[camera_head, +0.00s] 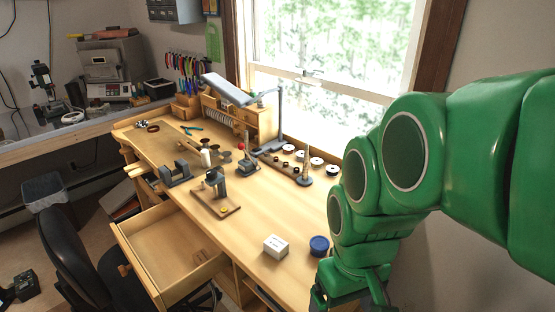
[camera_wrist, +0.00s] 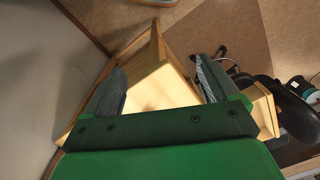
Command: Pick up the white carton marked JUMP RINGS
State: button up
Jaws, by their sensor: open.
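The small white carton (camera_head: 275,247) sits on the wooden workbench (camera_head: 250,215) near its front edge, in the lower middle of the head view. Dark marks on its side are too small to read. My gripper (camera_head: 348,302) is at the bottom right of the head view, right of the carton and apart from it. In the wrist view my gripper (camera_wrist: 164,75) has its two fingers spread with nothing held between them. The carton does not show in the wrist view.
A blue round tin (camera_head: 319,246) stands right of the carton, between it and my arm. An open drawer (camera_head: 172,250) juts out left of the carton. A small stand on a wooden base (camera_head: 217,195) and a row of spools (camera_head: 301,160) are farther back. A black chair (camera_head: 75,255) stands at the left.

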jog(key=w+a+r+n+t+y, duration=0.1)
jog(key=w+a+r+n, duration=0.2)
jog(key=a, duration=0.4)
jog(key=w+a+r+n, duration=0.1)
jog(key=w+a+n, duration=0.1)
jog(key=a+n, duration=0.35)
jog(key=w+a+r+n+t+y, duration=0.1)
jog(key=w+a+r+n, duration=0.15)
jog(key=a, duration=0.65)
jog(key=n+t+h, duration=0.8)
jog(key=n+h, duration=0.3)
send_near(275, 244)
jog(key=d, duration=0.1)
jog(key=d+f, duration=0.1)
jog(key=w+d, duration=0.1)
jog(key=shift+d+f, duration=0.2)
jog(key=shift+f, duration=0.05)
jog(key=shift+w+d+n+t, duration=0.1)
jog(key=shift+w+n+t, duration=0.7)
jog(key=shift+n, duration=0.4)
jog(key=shift+x, duration=1.4)
jog(key=shift+w+d+f, duration=0.3)
jog(key=shift+w+f, duration=0.25)
jog(key=shift+w+d+f, duration=0.3)
jog(key=shift+w+f, duration=0.2)
jog(key=shift+w, duration=0.05)
jog(key=shift+x, duration=1.05)
jog(key=shift+a, duration=0.1)
